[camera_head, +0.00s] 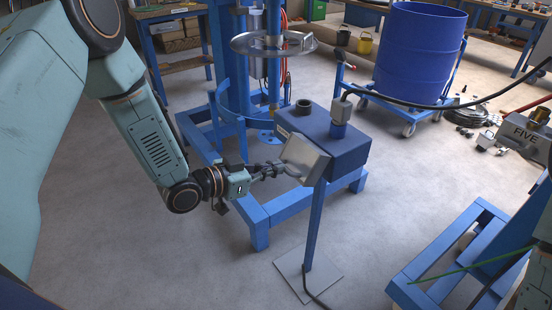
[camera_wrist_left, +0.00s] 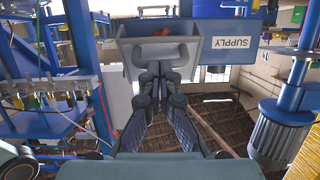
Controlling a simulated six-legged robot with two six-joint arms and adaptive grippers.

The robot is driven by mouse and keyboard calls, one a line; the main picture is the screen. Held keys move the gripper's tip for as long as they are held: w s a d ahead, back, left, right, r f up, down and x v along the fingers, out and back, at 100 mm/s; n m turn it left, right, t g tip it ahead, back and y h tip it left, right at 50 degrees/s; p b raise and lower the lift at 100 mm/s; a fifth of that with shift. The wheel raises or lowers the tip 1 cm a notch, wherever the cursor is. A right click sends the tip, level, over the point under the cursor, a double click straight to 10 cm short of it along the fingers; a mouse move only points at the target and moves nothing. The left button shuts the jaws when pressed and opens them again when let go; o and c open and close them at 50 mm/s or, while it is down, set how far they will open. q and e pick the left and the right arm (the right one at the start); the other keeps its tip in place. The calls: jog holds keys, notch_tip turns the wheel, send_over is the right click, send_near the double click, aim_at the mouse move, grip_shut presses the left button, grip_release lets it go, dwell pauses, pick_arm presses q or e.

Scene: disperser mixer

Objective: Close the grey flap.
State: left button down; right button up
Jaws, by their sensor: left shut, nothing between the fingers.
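The grey flap (camera_head: 304,154) is a tilted panel at the top of a blue post, at the middle of the head view. In the left wrist view the grey flap (camera_wrist_left: 127,60) lies straight ahead, with a curved grey handle on its face. My left gripper (camera_head: 280,170) is shut and empty, with its tips right at the flap's near left side. In the left wrist view the tips of my left gripper (camera_wrist_left: 160,70) are at the handle; I cannot tell whether they touch. My right gripper is not in view.
A blue box (camera_head: 338,150) stands close behind the flap. A panel labelled SUPPLY (camera_wrist_left: 228,42) sits right of the flap. The post stands on a flat plate (camera_head: 330,278) with a black cable. A blue drum (camera_head: 418,50) is farther back.

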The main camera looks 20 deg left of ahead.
pick_arm(q)
jog(key=shift+w+d+f+t+h+b, duration=0.25)
jog(key=shift+f+t+h+b, duration=0.25)
jog(key=shift+f+b, duration=0.7)
jog(key=shift+w+d+f+t+h+b, duration=0.25)
jog(key=shift+f+t+b, duration=0.35)
jog(key=shift+b, duration=1.2)
jog(key=shift+w+d+f+t+h+b, duration=0.1)
jog(key=shift+w+f+t+h+b, duration=0.3)
jog(key=shift+f+b, duration=0.85)
jog(key=shift+r+b, duration=0.2)
jog(key=shift+b, duration=0.15)
jog(key=shift+s+r, duration=0.1)
jog(key=shift+r, duration=0.05)
